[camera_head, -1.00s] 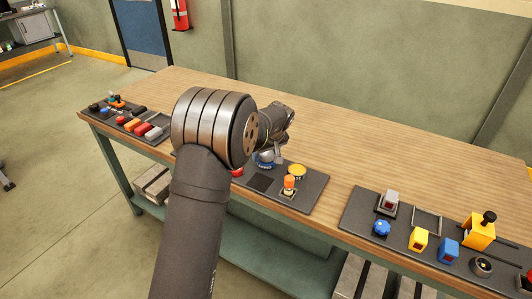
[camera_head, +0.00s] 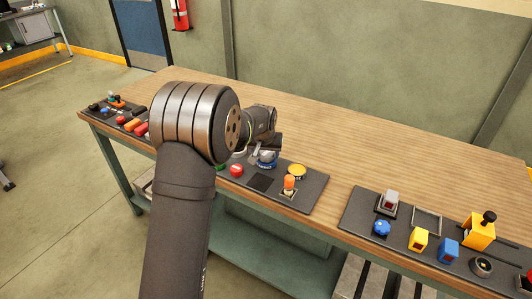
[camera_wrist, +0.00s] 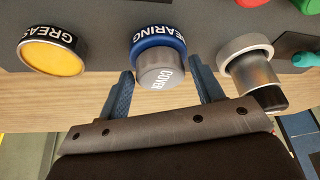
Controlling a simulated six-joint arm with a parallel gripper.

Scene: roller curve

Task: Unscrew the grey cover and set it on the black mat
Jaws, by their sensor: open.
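The grey cover (camera_wrist: 161,77), marked COVER, is a short round cap on the blue bearing housing (camera_wrist: 157,38) in the wrist view. My gripper (camera_wrist: 164,80) is open, with one blue finger on each side of the cover and a gap on both sides. I cannot tell whether the fingertips reach down level with it. The black mat (camera_head: 261,183) is a bare dark square on the panel, in front of the housing.
A yellow-topped grease pot (camera_wrist: 53,58) and a metal cylinder (camera_wrist: 254,75) flank the housing in the wrist view. A red button (camera_head: 236,170) and an orange-topped part (camera_head: 289,184) stand near the mat. Another panel with several parts lies to the right.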

